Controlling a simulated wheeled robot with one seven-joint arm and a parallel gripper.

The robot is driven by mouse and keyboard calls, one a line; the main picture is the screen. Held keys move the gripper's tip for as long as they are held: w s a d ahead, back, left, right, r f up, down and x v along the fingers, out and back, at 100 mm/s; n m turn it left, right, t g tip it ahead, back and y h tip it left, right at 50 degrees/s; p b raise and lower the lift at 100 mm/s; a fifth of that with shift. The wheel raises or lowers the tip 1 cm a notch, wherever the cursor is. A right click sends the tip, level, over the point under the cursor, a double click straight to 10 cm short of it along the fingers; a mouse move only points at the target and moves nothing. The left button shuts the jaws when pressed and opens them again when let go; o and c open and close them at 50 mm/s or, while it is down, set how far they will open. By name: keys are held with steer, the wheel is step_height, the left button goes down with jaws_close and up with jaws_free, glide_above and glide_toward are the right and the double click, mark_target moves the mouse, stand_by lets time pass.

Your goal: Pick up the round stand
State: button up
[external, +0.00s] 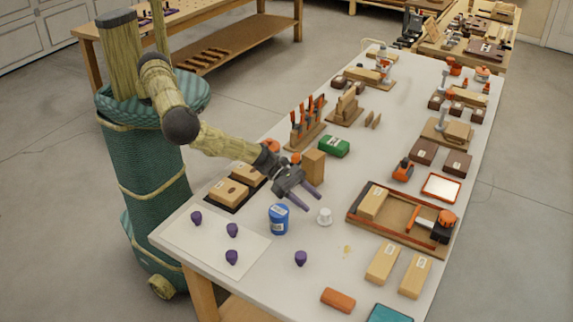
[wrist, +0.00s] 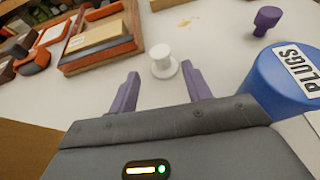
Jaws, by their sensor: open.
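The round stand is a small white piece (external: 324,216) with a wide flat base and a narrower top, upright on the white table. In the wrist view the stand (wrist: 161,52) shows just beyond and between the two purple fingertips. My gripper (external: 312,200) is open and empty, tilted down toward the stand. In the external view its fingertips are just left of and above the stand, apart from it. In the wrist view the gripper (wrist: 160,72) frames the stand almost centrally. Nothing hides the stand.
A blue "PLUGS" tub (external: 279,219) stands close to the gripper, at right in the wrist view (wrist: 285,80). A wooden block (external: 313,166) stands behind the gripper. Purple plugs (external: 300,258) lie nearby. A wooden tray (external: 398,228) is to the right. Bare table surrounds the stand.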

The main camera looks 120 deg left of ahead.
mark_target(322, 212)
steer(key=shift+w+f, duration=0.15)
steer(key=shift+w, duration=0.15)
steer(key=shift+p+x, duration=0.85)
steer(key=shift+x, duration=1.8)
steer(key=shift+s+d+f, duration=0.1)
steer(key=shift+d+f, duration=0.05)
steer(key=shift+f, duration=0.05)
steer(key=shift+c, duration=0.4)
steer(key=c, duration=1)
